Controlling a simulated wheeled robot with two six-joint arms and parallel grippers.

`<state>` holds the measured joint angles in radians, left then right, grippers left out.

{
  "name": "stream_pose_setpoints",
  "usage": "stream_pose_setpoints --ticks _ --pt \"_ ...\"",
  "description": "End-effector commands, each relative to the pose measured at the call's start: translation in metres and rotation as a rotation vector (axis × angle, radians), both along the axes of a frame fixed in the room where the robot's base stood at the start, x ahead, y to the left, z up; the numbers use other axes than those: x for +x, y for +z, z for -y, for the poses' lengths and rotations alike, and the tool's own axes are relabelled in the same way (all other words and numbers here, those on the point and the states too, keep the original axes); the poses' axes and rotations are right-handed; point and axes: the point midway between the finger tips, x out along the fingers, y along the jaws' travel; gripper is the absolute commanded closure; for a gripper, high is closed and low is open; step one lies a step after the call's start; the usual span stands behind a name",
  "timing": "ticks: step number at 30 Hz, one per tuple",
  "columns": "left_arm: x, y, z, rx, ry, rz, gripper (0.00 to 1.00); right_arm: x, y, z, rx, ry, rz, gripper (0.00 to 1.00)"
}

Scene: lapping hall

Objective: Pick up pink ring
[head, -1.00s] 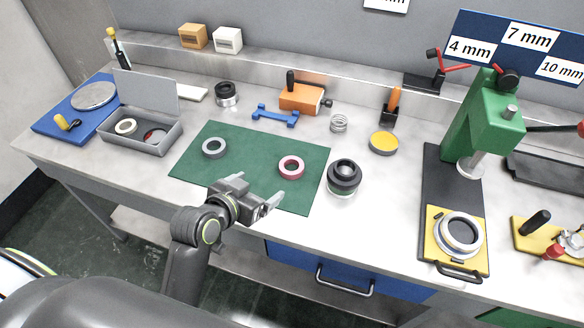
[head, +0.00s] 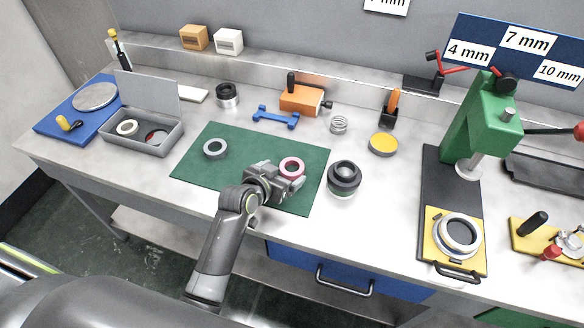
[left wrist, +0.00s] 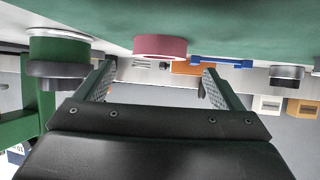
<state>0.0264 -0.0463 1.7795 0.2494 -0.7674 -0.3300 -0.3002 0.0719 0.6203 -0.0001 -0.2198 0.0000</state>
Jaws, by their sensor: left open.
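The pink ring (head: 292,159) lies flat on the green mat (head: 235,185), right of its middle. My left gripper (head: 284,178) is low over the mat just in front of the ring, its jaws apart and empty, reaching towards the ring's near side. In the left wrist view, which is upside down, the pink ring (left wrist: 160,46) sits ahead between the two open fingers (left wrist: 160,70), with nothing gripped. Whether a finger touches the ring cannot be told. My right gripper is not in view.
A grey ring (head: 215,141) lies on the mat's left part. A dark lens-like cylinder (head: 344,187) stands close to the mat's right edge. Behind are a blue bracket (head: 275,121), an orange block (head: 300,103) and a spring (head: 339,125). A grey open box (head: 158,147) stands left.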

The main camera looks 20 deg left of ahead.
Motion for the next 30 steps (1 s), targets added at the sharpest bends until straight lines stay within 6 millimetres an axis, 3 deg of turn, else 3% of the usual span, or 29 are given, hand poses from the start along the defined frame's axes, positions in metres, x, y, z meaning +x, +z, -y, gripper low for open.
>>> stream_pose_setpoints --ticks 12,23,30 --pt "0.036 -0.021 0.009 0.001 0.0 -0.002 0.11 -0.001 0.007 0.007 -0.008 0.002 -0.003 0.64" --pt "0.041 -0.024 0.01 0.001 0.001 -0.001 0.11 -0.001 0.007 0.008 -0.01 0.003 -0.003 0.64" --pt "0.041 -0.024 0.01 0.001 0.001 -0.001 0.41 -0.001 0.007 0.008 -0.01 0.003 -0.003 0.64"
